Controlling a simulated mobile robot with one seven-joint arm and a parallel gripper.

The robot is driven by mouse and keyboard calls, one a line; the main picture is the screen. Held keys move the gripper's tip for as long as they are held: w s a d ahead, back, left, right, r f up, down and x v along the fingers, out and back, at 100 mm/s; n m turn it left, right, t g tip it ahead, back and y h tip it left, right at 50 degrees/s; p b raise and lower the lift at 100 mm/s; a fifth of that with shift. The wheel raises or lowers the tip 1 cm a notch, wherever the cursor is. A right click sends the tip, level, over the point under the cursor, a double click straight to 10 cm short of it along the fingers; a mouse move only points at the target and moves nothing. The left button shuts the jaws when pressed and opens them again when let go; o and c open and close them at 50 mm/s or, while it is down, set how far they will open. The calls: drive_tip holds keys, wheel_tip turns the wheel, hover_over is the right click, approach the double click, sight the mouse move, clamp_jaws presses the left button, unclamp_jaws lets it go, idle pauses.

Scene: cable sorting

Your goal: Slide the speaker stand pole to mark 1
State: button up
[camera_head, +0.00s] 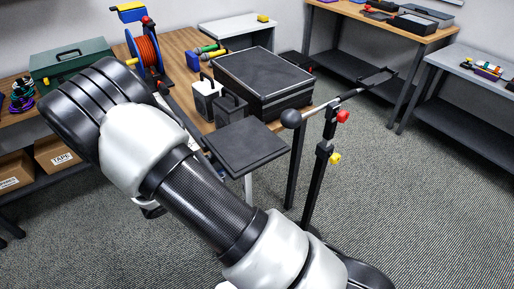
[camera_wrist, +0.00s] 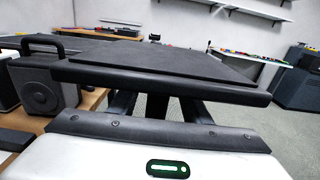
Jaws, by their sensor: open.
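The speaker stand has a flat dark square top plate (camera_head: 245,146), and a light pole (camera_head: 248,188) shows below it in the head view. In the wrist view the plate (camera_wrist: 165,66) fills the upper middle, above my gripper (camera_wrist: 157,105). My gripper is open, its two dark fingers reaching forward under the plate. A dark upright shape shows between them; I cannot tell how close they are to it or whether they touch it. In the head view my arm hides the gripper and part of the stand. I cannot make out any mark.
A boom stand (camera_head: 318,180) with red and yellow knobs stands right of the plate. Behind is a wooden bench (camera_head: 185,50) with a large black case (camera_head: 262,80), small speakers and a cable reel (camera_head: 146,50). Open carpet (camera_head: 430,220) lies at the right.

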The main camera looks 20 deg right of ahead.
drive_tip(key=shift+x, duration=2.1)
